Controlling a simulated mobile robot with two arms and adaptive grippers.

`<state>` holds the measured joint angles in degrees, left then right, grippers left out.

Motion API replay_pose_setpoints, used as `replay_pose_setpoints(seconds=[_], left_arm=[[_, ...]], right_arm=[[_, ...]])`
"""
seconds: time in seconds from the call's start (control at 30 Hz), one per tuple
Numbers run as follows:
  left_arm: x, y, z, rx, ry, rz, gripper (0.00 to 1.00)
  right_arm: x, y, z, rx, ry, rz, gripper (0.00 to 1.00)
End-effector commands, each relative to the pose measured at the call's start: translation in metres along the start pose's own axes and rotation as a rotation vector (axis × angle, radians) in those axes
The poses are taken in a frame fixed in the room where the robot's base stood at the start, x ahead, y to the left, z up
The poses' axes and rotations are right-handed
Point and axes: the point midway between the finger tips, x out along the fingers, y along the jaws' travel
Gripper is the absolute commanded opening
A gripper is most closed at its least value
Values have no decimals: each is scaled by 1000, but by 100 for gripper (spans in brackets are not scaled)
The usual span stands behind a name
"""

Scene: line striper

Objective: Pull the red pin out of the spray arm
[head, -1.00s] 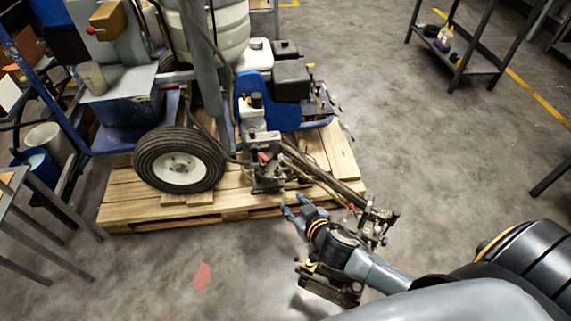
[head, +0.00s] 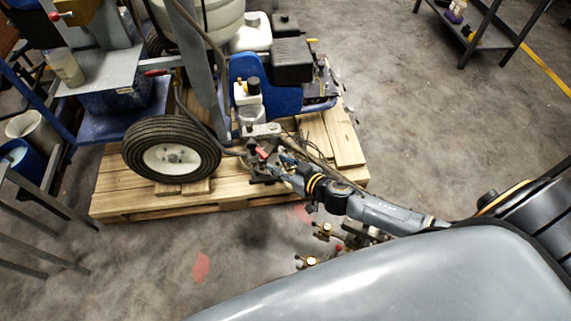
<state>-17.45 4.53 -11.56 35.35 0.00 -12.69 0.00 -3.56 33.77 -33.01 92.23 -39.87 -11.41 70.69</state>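The line striper stands on a wooden pallet (head: 130,200). A small red piece (head: 261,153), which looks like the red pin, shows at the metal bracket (head: 262,132) beside the wheel, at the inner end of the spray arm. My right gripper (head: 278,166) is just right of and below this red piece, its fingers apart and seemingly empty. I cannot tell whether it touches the bracket. My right forearm hides much of the spray arm; its outer end with brass fittings (head: 323,231) and a red knob (head: 338,248) shows below. My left gripper is not in view.
A black tyre with a white hub (head: 172,160) is left of the bracket. The blue engine frame (head: 250,82) rises behind it. A dark metal shelf (head: 480,38) stands at the back right. The grey floor right of the pallet is clear.

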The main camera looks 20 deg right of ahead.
Motion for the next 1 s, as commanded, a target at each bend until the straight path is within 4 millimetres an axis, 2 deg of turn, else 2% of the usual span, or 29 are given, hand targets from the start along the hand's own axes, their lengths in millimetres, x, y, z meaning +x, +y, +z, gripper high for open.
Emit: replay_pose_setpoints(seconds=[0.1, 0.2, 0.53, 0.73, 1.0], left_arm=[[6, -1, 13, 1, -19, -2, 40], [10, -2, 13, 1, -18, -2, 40], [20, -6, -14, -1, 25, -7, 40], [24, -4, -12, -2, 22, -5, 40], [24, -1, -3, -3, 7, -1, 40]], right_arm=[[17, 0, 1, -2, 2, 1, 38], [29, 0, 1, -1, 2, 1, 38], [64, 1, 1, 0, 1, 2, 38], [75, 0, 0, -1, 0, 2, 38], [77, 0, 0, -1, 0, 1, 38]])
